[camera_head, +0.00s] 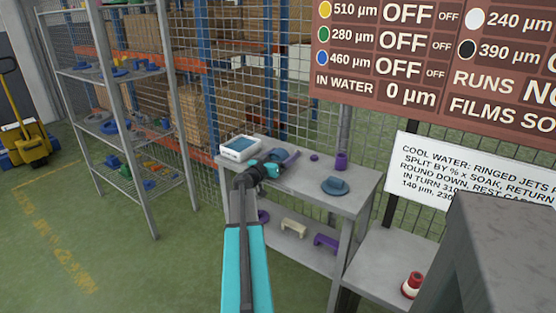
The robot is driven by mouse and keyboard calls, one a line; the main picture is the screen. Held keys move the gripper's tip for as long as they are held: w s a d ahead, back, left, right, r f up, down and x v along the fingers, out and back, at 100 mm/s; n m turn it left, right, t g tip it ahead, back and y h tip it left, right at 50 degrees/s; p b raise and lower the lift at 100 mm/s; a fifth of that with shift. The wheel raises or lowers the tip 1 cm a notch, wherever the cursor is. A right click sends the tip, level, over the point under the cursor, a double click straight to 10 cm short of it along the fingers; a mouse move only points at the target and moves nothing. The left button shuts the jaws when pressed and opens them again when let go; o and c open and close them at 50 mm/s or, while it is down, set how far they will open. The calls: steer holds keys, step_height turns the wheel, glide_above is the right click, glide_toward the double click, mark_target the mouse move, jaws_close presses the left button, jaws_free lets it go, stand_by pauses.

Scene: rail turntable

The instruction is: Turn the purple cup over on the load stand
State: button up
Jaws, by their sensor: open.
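A small purple cup-like piece (341,161) stands on the far right part of a grey two-level table (305,184). It is too small to tell which way up it is. A longer purple piece (291,159) lies just right of my gripper (275,167). My gripper is low over the table's left half, with teal jaws, open. It is well left of the cup-like piece. The jaw tips are small, and I cannot tell whether they touch the longer purple piece. I cannot tell which surface is the load stand.
A white box with a blue top (240,148) sits at the table's left end. A blue-grey round piece (335,186) lies at the front right, and a tiny purple piece (314,157) at the back. Wire mesh (290,100) stands behind. A red-and-white piece (412,284) is on the lower right surface.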

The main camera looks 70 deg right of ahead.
steer(key=shift+s+d, duration=0.1)
steer(key=shift+d, duration=0.15)
stand_by(0.4)
steer(key=c, duration=1.3)
steer(key=shift+r, duration=0.15)
